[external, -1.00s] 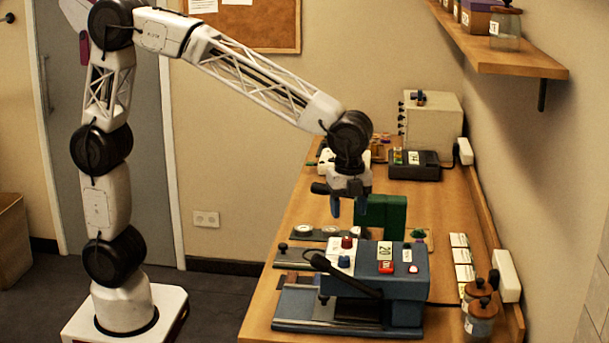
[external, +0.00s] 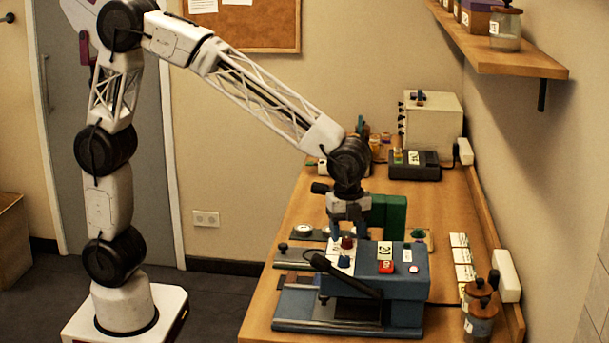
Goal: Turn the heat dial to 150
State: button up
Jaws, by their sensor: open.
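A blue heat press (external: 403,290) stands at the front of the wooden table. Its white panel carries a red knob (external: 347,242) and a blue knob (external: 343,261). I cannot tell from here which one is the heat dial, nor read any setting marks. My gripper (external: 348,231) points down just above the panel, open, with its fingers close around or beside the red knob. Whether they touch it is too small to tell. The press's top also has a small display reading "20" (external: 385,251), a red switch (external: 386,267) and a white-and-red button (external: 413,269).
A green block (external: 389,216) stands just behind the gripper. Jars (external: 480,318) stand at the front right, near several white cards (external: 462,256). A black device (external: 413,165) and a beige box (external: 432,122) stand farther back.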

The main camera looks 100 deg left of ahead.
jog(key=shift+f, duration=0.85)
jog(key=c, duration=0.9)
